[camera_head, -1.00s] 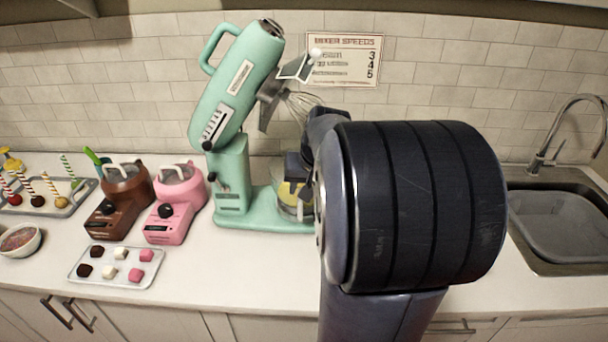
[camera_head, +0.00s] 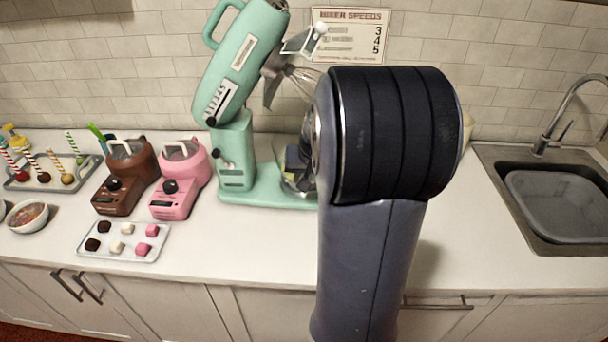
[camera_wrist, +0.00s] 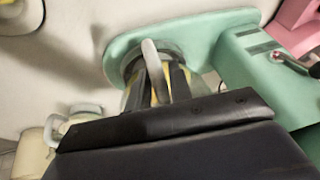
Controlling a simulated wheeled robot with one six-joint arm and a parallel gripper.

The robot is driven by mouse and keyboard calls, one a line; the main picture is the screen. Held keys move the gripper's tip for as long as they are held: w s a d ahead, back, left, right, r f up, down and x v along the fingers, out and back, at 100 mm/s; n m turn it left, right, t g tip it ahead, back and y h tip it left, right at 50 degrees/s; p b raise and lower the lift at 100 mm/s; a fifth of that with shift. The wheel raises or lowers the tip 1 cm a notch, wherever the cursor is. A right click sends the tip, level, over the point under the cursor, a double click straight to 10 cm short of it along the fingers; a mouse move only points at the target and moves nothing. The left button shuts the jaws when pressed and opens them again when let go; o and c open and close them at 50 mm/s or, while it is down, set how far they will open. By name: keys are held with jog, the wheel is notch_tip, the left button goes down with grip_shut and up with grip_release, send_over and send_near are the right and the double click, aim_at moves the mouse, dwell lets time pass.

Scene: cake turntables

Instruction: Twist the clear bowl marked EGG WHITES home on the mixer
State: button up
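I cannot read any EGG WHITES label or tell how far the bowl is turned.
Other pale-handled vessels (camera_wrist: 40,150) stand beside the mixer in the wrist view. A pink machine (camera_head: 180,180) and a brown machine (camera_head: 125,180) stand left of the mixer. A tray of sweets (camera_head: 122,241) lies in front of them. The sink (camera_head: 555,205) is at the right.

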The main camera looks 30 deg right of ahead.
grip_shut()
jog(key=shift+w+a+r, duration=0.1)
jog(key=shift+w+a+m+h+p, duration=0.3)
jog(key=shift+w+a+m+p, duration=0.15)
jog(key=shift+m, duration=0.25)
jog(key=shift+w+a+m+p, duration=0.25)
jog(key=shift+a+m+p, duration=0.05)
jog(key=shift+m, duration=0.2)
jog(key=shift+o, duration=2.3)
grip_release()
jog(key=shift+a, duration=0.1)
